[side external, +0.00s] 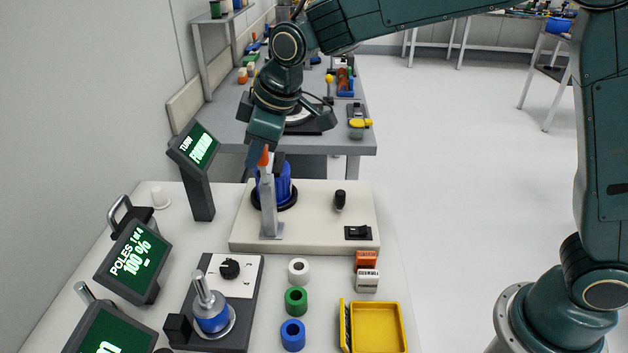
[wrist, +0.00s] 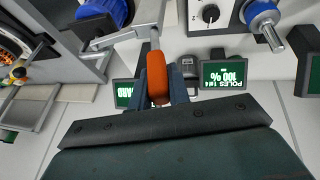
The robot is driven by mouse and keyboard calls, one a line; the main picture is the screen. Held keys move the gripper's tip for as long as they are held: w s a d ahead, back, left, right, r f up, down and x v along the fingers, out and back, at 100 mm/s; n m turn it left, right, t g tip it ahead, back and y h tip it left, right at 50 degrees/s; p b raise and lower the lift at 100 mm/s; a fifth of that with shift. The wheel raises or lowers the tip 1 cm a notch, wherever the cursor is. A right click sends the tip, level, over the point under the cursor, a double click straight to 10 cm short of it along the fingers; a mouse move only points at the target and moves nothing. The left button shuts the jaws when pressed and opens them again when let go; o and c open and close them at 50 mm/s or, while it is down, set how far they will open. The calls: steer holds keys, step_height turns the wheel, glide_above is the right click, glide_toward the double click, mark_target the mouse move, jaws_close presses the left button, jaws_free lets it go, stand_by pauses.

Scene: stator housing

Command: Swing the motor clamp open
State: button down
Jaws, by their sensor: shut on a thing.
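The motor clamp is a grey upright bracket (side external: 268,208) with an orange handle (side external: 264,157) on top. It stands in front of a blue stator housing (side external: 290,185) on a black ring. My gripper (side external: 266,160) reaches down from above and is shut on the orange handle. In the wrist view the orange handle (wrist: 157,75) lies between the fingers of my gripper (wrist: 162,92), and its thin metal rod runs to the grey clamp arm (wrist: 120,38). The blue housing (wrist: 108,8) is cut off at the top of that view. The bracket partly hides the housing in the side view.
The white base plate (side external: 310,235) also carries a black knob (side external: 340,200) and a switch (side external: 358,232). A tilted display (side external: 195,147) stands close left. Rings (side external: 296,300), a yellow tray (side external: 378,325) and a winding fixture (side external: 212,315) are nearer the camera.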

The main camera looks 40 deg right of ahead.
steer(key=s+a+f+n+t+h, duration=0.2)
steer(key=s+a+f+t+h, duration=0.1)
steer(key=t+h, duration=0.3)
steer(key=shift+s+a+f+t, duration=0.4)
steer(key=shift+a+t, duration=0.1)
steer(key=shift+t, duration=0.2)
steer(key=shift+f, duration=0.1)
stand_by(0.4)
steer(key=c, duration=1.3)
jaws_free()
steer(key=shift+s, duration=0.1)
steer(key=shift+v, duration=3.65)
